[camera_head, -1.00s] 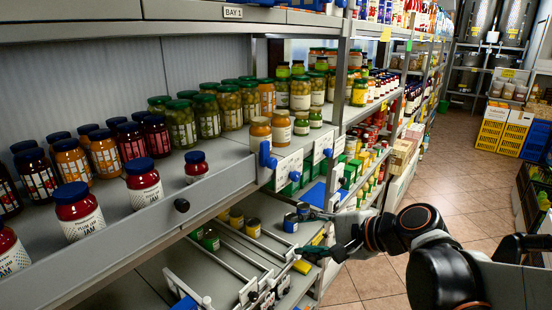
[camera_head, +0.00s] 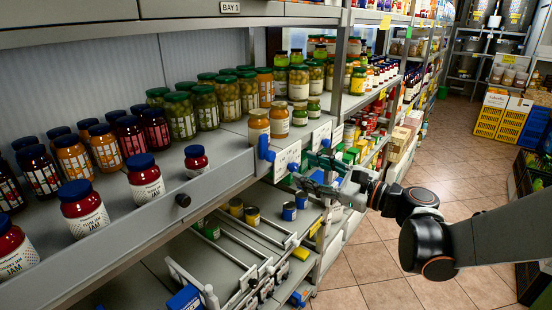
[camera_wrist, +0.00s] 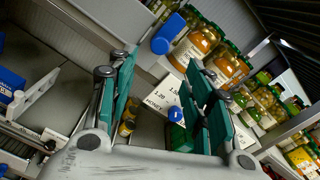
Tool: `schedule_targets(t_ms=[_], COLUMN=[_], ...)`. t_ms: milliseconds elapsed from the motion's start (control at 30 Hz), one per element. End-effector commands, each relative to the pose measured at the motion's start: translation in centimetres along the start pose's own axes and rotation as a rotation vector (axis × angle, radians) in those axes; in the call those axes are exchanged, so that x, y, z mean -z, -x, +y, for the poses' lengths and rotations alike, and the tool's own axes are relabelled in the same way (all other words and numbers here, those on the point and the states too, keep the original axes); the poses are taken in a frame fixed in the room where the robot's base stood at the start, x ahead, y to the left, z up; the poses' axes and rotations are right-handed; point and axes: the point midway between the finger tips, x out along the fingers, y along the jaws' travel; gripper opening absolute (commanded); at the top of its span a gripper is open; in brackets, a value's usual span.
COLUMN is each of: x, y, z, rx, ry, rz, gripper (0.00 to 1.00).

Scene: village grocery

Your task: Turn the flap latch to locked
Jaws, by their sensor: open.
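A blue latch-like knob (camera_head: 265,149) sits on the front edge of the jar shelf, at the left end of a white price flap (camera_head: 286,160). In the wrist view the blue knob (camera_wrist: 163,44) is beyond the fingers, near the top, with the white flap (camera_wrist: 160,94) below it. Whether it stands at locked cannot be told. My gripper (camera_head: 311,172) is in front of the shelf edge, to the right of the knob and apart from it. Its green-padded fingers (camera_wrist: 158,78) are spread, with nothing held between them.
Rows of jars stand on the shelf behind the edge, with a small red jar (camera_head: 197,160) near the front. Lower racks with rails (camera_head: 235,245) and small jars lie below. The tiled aisle floor (camera_head: 400,255) is clear.

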Motion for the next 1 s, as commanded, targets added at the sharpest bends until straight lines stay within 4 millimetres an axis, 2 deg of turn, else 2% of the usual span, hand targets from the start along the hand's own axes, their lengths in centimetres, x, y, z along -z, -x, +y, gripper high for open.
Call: schedule_targets(t_ms=[33, 300, 500, 700, 1000], x=[0.0, 0.0, 0.0, 0.0, 0.0], y=[-1.1, -6.5, -9.4, -10.7, -10.8], z=[0.1, 0.1, 0.1, 0.0, 0.0], rx=[-0.004, -0.004, -0.002, -0.001, 0.000], ry=[0.000, 0.002, 0.002, 0.002, 0.002], rz=[-0.002, -0.001, 0.001, 0.001, 0.002], gripper=[0.46, 0.46, 0.46, 0.46, 0.46])
